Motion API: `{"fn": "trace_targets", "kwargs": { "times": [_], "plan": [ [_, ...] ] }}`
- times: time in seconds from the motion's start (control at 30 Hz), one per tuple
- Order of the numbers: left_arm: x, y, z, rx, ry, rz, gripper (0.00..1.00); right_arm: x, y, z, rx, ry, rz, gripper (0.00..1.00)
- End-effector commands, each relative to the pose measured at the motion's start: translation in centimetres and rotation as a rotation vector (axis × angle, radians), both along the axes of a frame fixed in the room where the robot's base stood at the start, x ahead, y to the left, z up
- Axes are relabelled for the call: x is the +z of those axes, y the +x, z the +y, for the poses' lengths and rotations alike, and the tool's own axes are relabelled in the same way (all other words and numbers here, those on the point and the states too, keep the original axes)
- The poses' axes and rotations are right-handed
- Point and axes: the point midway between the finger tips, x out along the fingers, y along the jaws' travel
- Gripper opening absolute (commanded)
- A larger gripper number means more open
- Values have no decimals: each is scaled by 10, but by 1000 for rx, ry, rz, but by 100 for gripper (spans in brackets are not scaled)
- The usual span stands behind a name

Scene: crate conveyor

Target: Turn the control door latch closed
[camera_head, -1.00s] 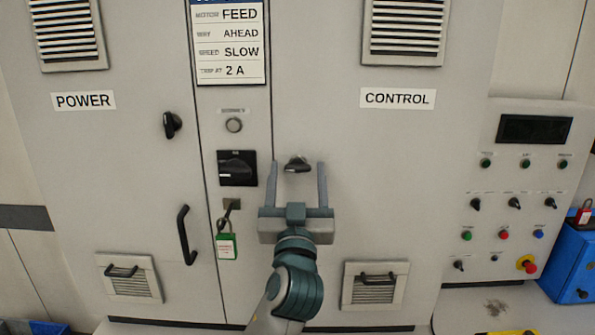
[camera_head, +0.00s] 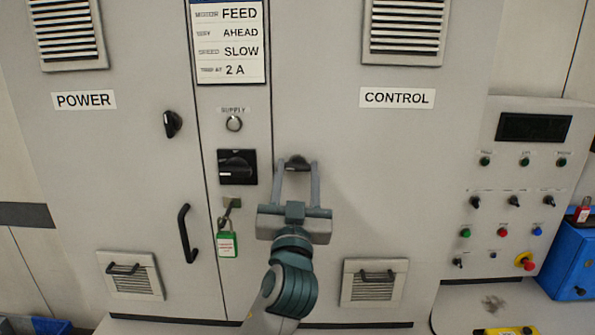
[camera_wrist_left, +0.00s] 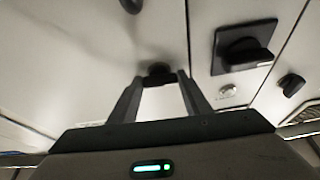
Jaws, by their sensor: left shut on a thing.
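The control door (camera_head: 400,180) is a large grey panel with a CONTROL label (camera_head: 397,98). Its latch (camera_head: 297,160) is a small black knob near the door's left edge. My left gripper (camera_head: 297,170) has its two fingers on either side of the latch and is shut on it. The latch also shows between the fingertips in the left wrist view (camera_wrist_left: 159,74), where the fingers partly hide it. The latch's exact angle is hard to tell. My right gripper is not in view.
Left of the latch are a black rotary switch (camera_head: 237,167), a green padlock tag (camera_head: 227,245) and the power door's latch (camera_head: 172,124) and handle (camera_head: 187,234). A control panel (camera_head: 515,185) and a blue box (camera_head: 573,255) stand at the right.

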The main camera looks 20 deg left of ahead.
Motion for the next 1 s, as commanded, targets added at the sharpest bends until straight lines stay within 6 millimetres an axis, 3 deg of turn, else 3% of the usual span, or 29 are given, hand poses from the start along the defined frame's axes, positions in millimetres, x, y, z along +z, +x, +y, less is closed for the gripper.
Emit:
{"fn": "trace_targets", "kwargs": {
  "times": [0.37, 1.0],
  "plan": [
    [7, -1, 2, 0, 260, 77, 21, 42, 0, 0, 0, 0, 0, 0],
    [10, -1, 5, -1, 846, 243, 21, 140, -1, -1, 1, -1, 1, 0]
  ]
}}
